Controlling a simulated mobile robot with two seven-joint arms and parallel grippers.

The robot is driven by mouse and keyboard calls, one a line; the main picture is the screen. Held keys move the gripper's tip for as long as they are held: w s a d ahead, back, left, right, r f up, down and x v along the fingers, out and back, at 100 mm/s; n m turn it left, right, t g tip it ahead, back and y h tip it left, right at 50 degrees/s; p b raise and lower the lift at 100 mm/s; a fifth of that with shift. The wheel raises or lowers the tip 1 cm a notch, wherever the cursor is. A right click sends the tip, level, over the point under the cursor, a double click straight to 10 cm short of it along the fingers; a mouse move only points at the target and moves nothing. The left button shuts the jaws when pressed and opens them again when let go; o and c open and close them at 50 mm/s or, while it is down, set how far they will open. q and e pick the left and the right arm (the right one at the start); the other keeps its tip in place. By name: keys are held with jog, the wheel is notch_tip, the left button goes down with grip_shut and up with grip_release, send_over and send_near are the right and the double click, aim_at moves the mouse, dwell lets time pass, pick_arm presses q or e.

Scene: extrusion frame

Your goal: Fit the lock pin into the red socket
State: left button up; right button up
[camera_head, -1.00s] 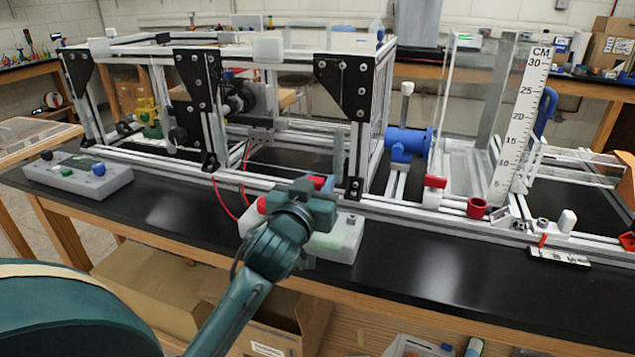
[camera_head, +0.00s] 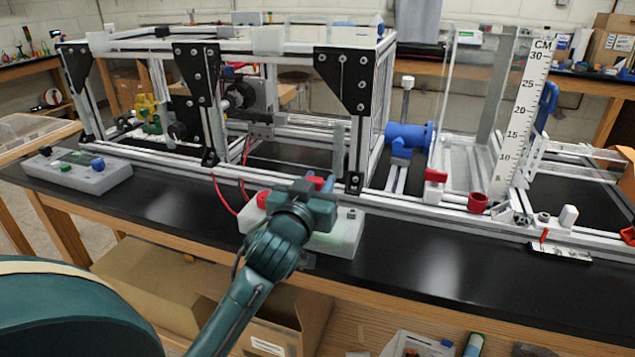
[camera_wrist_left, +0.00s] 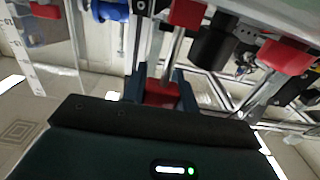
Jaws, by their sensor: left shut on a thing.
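My left gripper (camera_head: 320,185) is above the pale control box at the front of the frame. It is shut on a small red part (camera_wrist_left: 162,95), which shows between its blue fingers in the left wrist view. This part may be the head of the lock pin, but most of it is hidden. A metal rod shows beyond it, and I cannot tell whether the two are joined. The red socket (camera_head: 478,203) is a short open cup on the front rail, well to the right of my gripper. My right gripper is not in view.
The control box (camera_head: 340,235) lies under my left gripper, with a red button (camera_head: 263,200) close by. A black-bracketed post (camera_head: 345,120) stands just behind. A red-handled valve (camera_head: 435,180) and a scale (camera_head: 525,115) stand near the socket.

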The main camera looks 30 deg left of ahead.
pick_arm(q)
jog(key=shift+f+b, duration=0.4)
jog(key=shift+f, duration=0.2)
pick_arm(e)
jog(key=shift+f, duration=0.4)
pick_arm(q)
jog(key=o, duration=1)
jog(key=shift+o, duration=0.2)
jog(key=p+v, duration=0.3)
jog(key=v, duration=1)
jog(key=shift+p, duration=0.3)
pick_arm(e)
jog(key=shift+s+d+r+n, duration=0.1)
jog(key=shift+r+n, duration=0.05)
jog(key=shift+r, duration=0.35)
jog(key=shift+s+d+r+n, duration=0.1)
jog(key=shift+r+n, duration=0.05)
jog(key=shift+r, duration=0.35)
pick_arm(q)
jog(key=shift+s+f, duration=0.1)
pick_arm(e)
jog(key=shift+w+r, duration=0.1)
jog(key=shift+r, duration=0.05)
